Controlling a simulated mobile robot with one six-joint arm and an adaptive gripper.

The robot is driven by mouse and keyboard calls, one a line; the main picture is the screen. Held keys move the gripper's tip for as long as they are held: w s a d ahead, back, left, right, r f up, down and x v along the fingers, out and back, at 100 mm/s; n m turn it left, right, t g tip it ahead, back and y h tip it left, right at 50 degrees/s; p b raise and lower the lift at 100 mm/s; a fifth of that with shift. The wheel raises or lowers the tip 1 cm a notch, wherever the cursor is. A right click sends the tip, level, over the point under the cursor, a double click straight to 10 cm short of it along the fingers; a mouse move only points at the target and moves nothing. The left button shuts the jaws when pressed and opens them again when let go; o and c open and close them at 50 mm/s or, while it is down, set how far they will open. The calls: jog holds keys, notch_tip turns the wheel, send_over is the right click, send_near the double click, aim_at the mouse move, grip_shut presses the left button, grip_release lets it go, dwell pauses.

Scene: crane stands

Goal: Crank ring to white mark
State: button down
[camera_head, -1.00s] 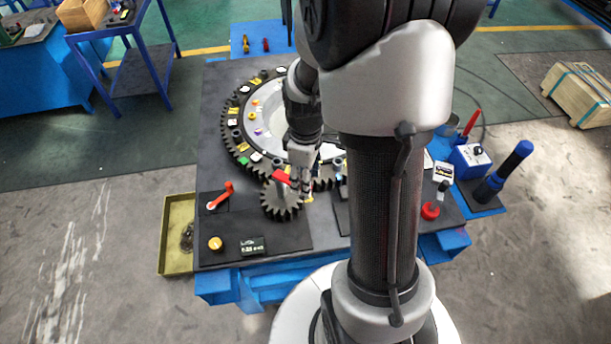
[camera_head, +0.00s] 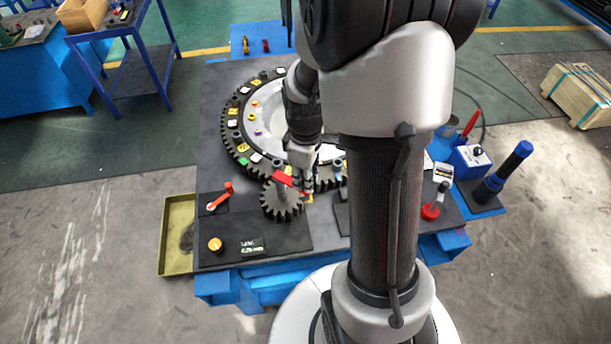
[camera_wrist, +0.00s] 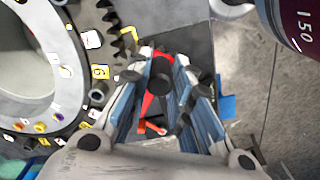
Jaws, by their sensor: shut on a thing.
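The toothed ring (camera_head: 228,140) lies flat on the dark bench top, with white, yellow and green tags around it. It fills the left of the wrist view (camera_wrist: 76,90). A small gear (camera_head: 283,207) stands at its near edge and carries a red crank arm (camera_head: 284,177). My gripper (camera_head: 303,183) is beside the crank, shut on the dark crank handle (camera_wrist: 160,76), which stands between the fingers in the wrist view. The red arm (camera_wrist: 147,104) shows below it. My arm hides the right part of the ring. I cannot tell which white tag is the mark.
A red lever (camera_head: 220,196), a yellow knob (camera_head: 215,244) and a small display (camera_head: 253,247) sit at the bench's front left. A blue box (camera_head: 470,158) and a dark blue-topped post (camera_head: 505,170) stand at the right.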

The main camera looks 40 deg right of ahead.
jog(key=shift+w+d+n, duration=0.1)
jog(key=shift+d+n, duration=0.1)
jog(key=shift+n, duration=0.1)
dwell(0.4)
jog(key=w+d+n+p, duration=0.1)
jog(key=w+d+n, duration=0.3)
jog(key=n, duration=0.4)
jog(key=shift+w+r, duration=0.15)
jog(key=shift+w, duration=0.35)
jog(key=shift+w, duration=0.15)
jog(key=c, duration=1.5)
grip_release()
jog(key=shift+o, duration=0.4)
notch_tip(320, 180, up, 12)
